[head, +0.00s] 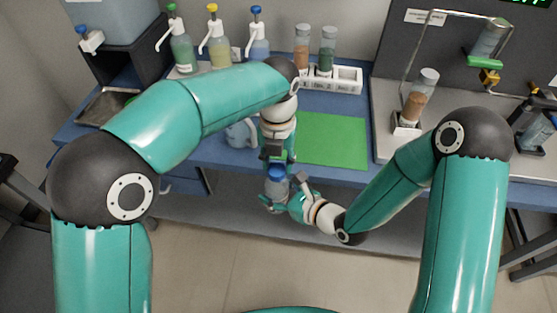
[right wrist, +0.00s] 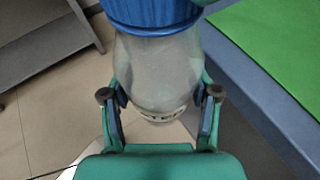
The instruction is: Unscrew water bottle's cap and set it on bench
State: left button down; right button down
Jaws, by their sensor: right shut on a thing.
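The water bottle (head: 276,187) is clear with a blue cap (head: 277,171) on its top. It is upright in front of the bench's front edge, and in the right wrist view its clear body (right wrist: 158,75) and ribbed blue cap (right wrist: 150,14) fill the upper middle. My right gripper (head: 284,197) is shut around the bottle's body, with a finger on each side in the right wrist view (right wrist: 160,100). My left gripper (head: 277,160) points down directly above the cap. Its fingertips are too small and covered to show whether they grip the cap.
The blue bench (head: 222,172) has a green mat (head: 335,139) right of my left gripper. A light blue mug (head: 240,133) stands just left of it. Pump bottles (head: 218,50) and a white rack (head: 345,80) with vials stand behind. A vial stand (head: 405,126) is at right.

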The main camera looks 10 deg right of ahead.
pick_arm(q)
jog(key=shift+s+d, duration=0.15)
jog(key=shift+d, duration=0.15)
